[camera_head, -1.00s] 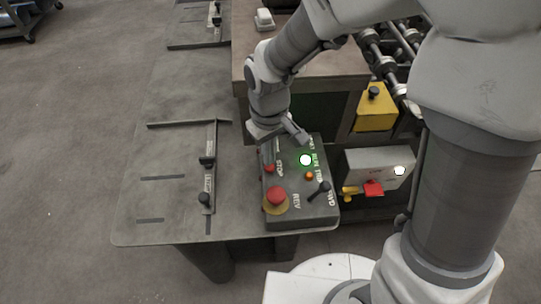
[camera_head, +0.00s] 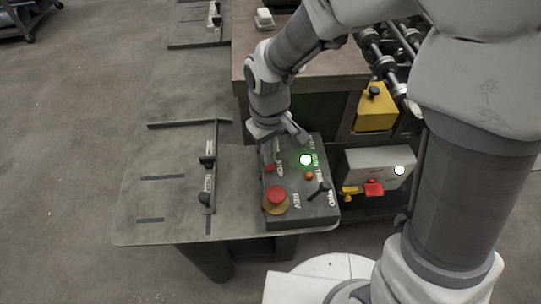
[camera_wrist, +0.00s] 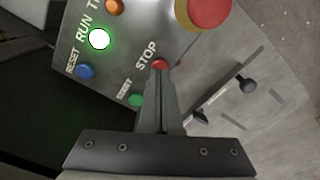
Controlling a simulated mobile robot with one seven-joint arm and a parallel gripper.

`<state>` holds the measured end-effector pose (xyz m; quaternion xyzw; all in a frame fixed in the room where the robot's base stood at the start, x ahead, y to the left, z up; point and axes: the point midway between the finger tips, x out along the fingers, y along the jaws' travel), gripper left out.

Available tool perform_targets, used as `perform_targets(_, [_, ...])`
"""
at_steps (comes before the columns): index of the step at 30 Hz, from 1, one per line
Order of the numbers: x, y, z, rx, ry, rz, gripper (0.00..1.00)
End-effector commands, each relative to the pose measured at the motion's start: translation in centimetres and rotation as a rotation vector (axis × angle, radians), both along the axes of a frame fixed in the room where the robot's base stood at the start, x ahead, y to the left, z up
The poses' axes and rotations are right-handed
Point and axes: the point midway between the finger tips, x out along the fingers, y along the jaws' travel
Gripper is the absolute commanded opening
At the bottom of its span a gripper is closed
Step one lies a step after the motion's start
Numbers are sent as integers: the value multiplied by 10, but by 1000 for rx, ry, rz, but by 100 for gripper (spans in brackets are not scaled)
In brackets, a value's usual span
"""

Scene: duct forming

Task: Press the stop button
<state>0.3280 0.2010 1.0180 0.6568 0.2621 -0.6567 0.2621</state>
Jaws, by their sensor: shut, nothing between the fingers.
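The stop button (camera_wrist: 160,64) is a small red button beside the STOP label on the grey control panel (camera_wrist: 185,90). It also shows in the head view (camera_head: 269,168), on the left side of the panel. My gripper (camera_wrist: 160,76) is shut and empty. Its fingertips point at the stop button and overlap its lower edge in the wrist view. I cannot tell whether they touch it. In the head view my gripper (camera_head: 266,160) comes down over the panel's upper left part. The RUN lamp (camera_head: 306,160) glows white-green.
A large red mushroom button (camera_head: 277,195) on a yellow base sits near the stop button. A green button (camera_wrist: 136,99) lies beside my fingers and a blue reset button (camera_wrist: 86,71) farther left. An orange lamp (camera_head: 309,175) and black lever (camera_head: 319,191) are on the panel's right.

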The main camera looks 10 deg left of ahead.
Motion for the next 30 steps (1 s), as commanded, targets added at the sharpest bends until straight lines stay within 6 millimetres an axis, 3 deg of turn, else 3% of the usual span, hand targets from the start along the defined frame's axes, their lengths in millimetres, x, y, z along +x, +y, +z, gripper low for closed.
perform_targets(30, [0,0,-9,0,0,0,0])
